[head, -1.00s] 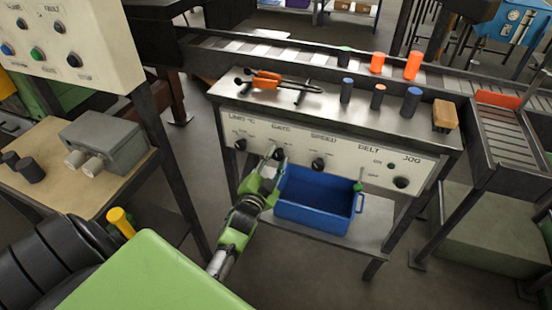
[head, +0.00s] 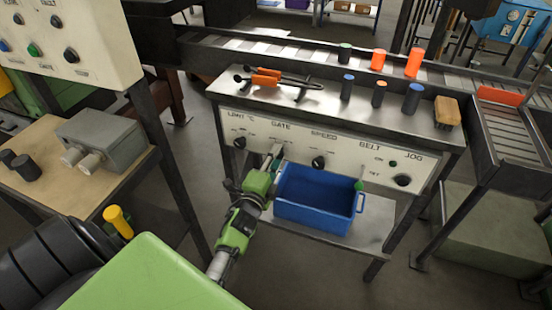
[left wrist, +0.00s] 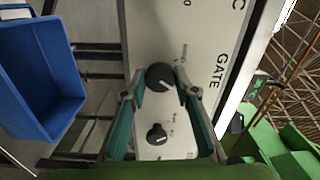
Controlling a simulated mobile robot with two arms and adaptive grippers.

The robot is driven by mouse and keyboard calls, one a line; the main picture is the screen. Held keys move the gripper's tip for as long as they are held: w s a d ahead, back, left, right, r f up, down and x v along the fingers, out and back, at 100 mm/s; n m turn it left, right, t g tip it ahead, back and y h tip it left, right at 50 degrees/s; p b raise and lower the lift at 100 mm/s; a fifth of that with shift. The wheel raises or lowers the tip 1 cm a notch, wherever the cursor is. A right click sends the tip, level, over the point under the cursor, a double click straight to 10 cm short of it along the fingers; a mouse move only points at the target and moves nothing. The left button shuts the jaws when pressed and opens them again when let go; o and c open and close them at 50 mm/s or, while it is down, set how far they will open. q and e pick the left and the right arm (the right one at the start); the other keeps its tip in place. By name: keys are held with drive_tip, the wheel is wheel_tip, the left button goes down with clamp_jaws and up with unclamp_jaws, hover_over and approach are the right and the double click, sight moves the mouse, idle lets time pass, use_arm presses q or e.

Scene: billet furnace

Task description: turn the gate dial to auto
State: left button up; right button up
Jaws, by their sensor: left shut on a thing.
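The gate dial, a dark round knob (left wrist: 160,77) with a pale mark on its face, sits beside the GATE lettering in the left wrist view. My left gripper (left wrist: 159,88) is shut on it, one fingertip on each side. The small position labels are too blurred to read. In the head view my left gripper (head: 273,158) reaches the cream control panel (head: 345,153) below the word GATE and hides the dial there.
A blue crate (head: 312,212) stands on the shelf just right of my left gripper and shows in the wrist view. Another dark knob (left wrist: 156,134) lies between the fingers' lower parts. The speed knob (head: 318,162) is to the right. Several pegs stand on the bench top.

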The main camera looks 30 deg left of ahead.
use_arm(q)
drive_tip(key=shift+m, duration=0.3)
drive_tip(key=o, duration=1.1)
drive_tip(key=shift+s, duration=0.1)
drive_tip(key=v, duration=1.2)
drive_tip(key=shift+f, duration=0.15)
